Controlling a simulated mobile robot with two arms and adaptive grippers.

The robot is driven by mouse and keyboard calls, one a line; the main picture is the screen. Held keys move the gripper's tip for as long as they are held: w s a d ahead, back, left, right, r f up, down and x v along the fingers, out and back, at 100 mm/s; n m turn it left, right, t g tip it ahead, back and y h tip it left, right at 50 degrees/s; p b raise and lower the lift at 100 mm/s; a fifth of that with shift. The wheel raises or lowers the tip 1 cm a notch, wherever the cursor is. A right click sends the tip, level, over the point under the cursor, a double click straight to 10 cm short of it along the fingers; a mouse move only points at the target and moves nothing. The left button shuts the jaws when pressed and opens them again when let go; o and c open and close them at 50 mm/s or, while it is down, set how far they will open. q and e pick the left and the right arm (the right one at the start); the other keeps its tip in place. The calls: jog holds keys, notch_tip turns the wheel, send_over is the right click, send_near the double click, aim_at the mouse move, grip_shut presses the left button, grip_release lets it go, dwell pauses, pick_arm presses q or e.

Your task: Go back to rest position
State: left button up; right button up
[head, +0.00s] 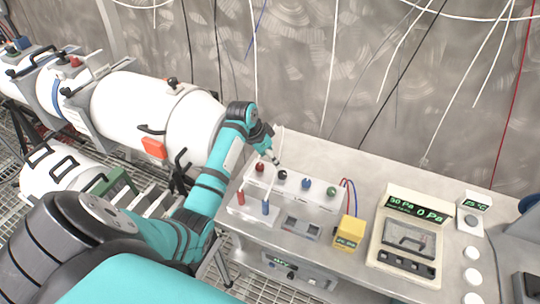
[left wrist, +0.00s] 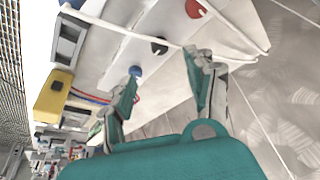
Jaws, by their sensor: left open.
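My left arm reaches in from the left in the head view. Its gripper (head: 272,154) is above the back left end of a white box with coloured knobs (head: 292,190). In the left wrist view the two fingers of my left gripper (left wrist: 163,82) stand apart, with no object held between them. White cables (left wrist: 235,57) cross close to the fingers; whether they touch cannot be told. Red (head: 260,166), black (head: 282,174), blue (head: 306,184) and green (head: 331,191) knobs line the box. My right gripper does not show.
The grey bench (head: 325,262) also carries a yellow box (head: 350,231), a pressure meter (head: 408,231) and a small temperature display (head: 475,202). Red (head: 240,197) and blue (head: 265,207) plugs stand by the knob box. White tanks (head: 158,112) are at the left. Cables hang along the back wall.

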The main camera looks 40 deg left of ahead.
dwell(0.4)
pick_arm(q)
jog(key=s+d+f+g+y, duration=0.1)
jog(key=s+d+f, duration=0.25)
jog(key=s, duration=0.25)
jog(key=s+d+f+y, duration=0.1)
jog(key=s+d+f, duration=0.1)
jog(key=s+d, duration=0.3)
jog(key=s+d+r+n, duration=0.15)
jog(key=s+d, duration=0.35)
jog(key=s, duration=0.5)
jog(key=s+d+r+n, duration=0.1)
jog(key=s+d+r, duration=0.2)
jog(key=s+d, duration=0.45)
jog(key=s+a+f+g+b, duration=0.1)
jog(key=s+f+b, duration=0.15)
jog(key=f, duration=1.35)
jog(key=s+a+f+b, duration=0.1)
jog(key=f+b, duration=0.2)
jog(key=f, duration=1.4)
jog(key=s+a+f+g+b, duration=0.1)
jog(key=s+a+f+b, duration=0.2)
jog(key=s+f, duration=1.3)
jog(key=shift+f+m, duration=0.35)
jog(key=shift+f, duration=0.5)
